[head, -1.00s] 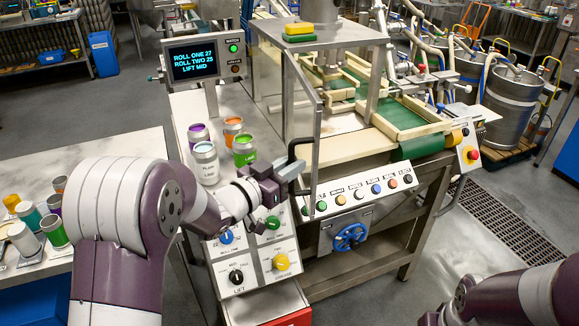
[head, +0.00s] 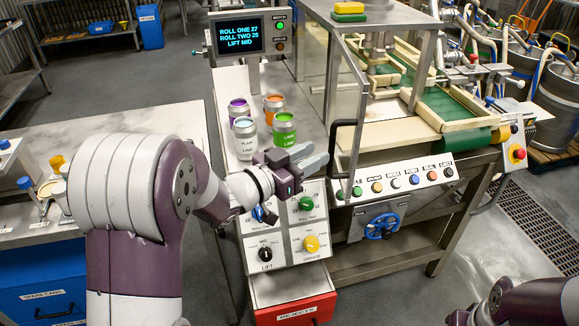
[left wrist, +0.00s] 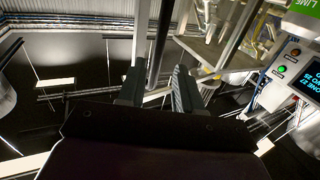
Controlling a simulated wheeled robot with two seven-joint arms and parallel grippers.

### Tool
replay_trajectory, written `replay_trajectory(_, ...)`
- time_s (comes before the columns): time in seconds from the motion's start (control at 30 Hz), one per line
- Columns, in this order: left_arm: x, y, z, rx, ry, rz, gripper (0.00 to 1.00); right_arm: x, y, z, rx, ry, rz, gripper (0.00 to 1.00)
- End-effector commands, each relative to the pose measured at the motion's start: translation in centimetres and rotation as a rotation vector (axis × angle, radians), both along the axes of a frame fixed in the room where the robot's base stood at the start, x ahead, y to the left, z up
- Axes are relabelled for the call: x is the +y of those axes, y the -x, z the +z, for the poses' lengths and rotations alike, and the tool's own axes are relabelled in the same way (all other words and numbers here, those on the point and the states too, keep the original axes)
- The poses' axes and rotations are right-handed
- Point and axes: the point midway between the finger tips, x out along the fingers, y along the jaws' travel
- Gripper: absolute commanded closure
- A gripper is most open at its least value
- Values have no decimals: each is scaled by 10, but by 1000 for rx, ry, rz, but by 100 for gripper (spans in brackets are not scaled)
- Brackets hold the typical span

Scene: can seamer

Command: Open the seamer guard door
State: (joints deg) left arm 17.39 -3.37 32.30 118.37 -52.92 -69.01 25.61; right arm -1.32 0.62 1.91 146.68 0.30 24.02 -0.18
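The guard door (head: 355,95) is a clear panel in a metal frame on the front of the seamer; I cannot tell how far it stands open. Its black handle (head: 337,138) is a bent bar on the near side. My left gripper (head: 318,157) is open and empty just left of the handle, fingertips pointing toward it, apparently not gripping it. In the left wrist view the two fingers (left wrist: 158,88) stand apart, with a dark bar beyond the gap. Of my right arm only links show at the bottom right; its fingertips are out of the picture.
Several cans (head: 245,138) stand on the steel top behind my left gripper. The knob panel (head: 285,255) is below it, with a red rejects drawer (head: 295,312) underneath. A button strip (head: 400,182) runs right of the handle. A display (head: 238,33) stands at the back.

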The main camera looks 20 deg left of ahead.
Motion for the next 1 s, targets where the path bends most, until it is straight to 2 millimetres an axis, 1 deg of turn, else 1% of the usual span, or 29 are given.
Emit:
replay_trajectory(0.03,8,10,-1,-1,0,7,66,0,0,-3,0,0,0,100)
replay_trajectory(0.13,21,31,-1,-2,0,7,66,0,0,-5,0,0,0,100)
replay_trajectory(0.2,28,43,0,-1,1,7,66,0,0,-5,0,0,0,100)
replay_trajectory(0.3,34,53,0,-1,0,4,66,0,0,-6,0,0,0,100)
replay_trajectory(0.43,36,58,0,-2,1,1,66,0,0,-6,0,0,0,100)
replay_trajectory(0.83,36,58,0,-3,-5,2,66,0,0,-6,0,0,0,100)
replay_trajectory(0.87,37,57,-2,2,-20,8,66,0,0,-6,0,0,0,100)
replay_trajectory(0.93,50,51,-18,53,-86,78,66,0,0,-6,0,0,0,100)
replay_trajectory(0.97,62,48,-30,97,-121,138,66,0,0,-6,0,0,0,100)
replay_trajectory(1.0,83,46,-48,179,-178,244,66,0,0,-6,0,0,0,100)
